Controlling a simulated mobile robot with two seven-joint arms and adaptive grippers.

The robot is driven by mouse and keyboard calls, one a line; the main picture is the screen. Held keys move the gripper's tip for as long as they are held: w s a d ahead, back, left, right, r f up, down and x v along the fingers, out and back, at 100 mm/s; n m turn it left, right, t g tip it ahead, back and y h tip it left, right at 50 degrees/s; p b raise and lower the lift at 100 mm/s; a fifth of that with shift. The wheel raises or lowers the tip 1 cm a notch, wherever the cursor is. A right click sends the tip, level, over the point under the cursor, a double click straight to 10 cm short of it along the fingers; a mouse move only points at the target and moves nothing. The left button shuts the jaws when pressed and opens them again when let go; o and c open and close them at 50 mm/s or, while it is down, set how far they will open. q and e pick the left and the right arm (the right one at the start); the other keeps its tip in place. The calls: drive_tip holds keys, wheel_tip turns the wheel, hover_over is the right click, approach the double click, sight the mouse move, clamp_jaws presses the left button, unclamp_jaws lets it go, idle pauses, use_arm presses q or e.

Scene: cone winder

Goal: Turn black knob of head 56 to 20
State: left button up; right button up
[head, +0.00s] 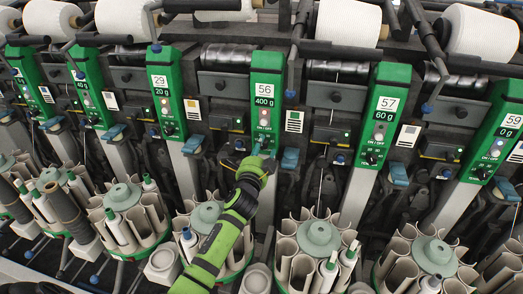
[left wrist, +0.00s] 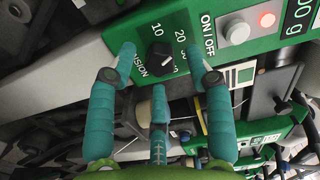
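The green panel of head 56 (head: 267,75) stands at the middle of the head view, its display reading 400 g. My left gripper (head: 258,162) is at the lower part of this panel and hides most of the knob area there. My left gripper (left wrist: 162,50) is open, with teal fingertips on either side of the knob. I cannot tell whether they touch it. My right gripper is not in view.
A white button (left wrist: 236,32) and a lit red lamp (left wrist: 267,19) sit beside the knob on the panel. Similar panels for head 29 (head: 165,90) and head 57 (head: 385,115) flank it. Round bobbin magazines (head: 318,240) stand below, close to my left arm.

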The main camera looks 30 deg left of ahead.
use_arm(q)
drive_tip(key=v, duration=1.2)
idle(0.5)
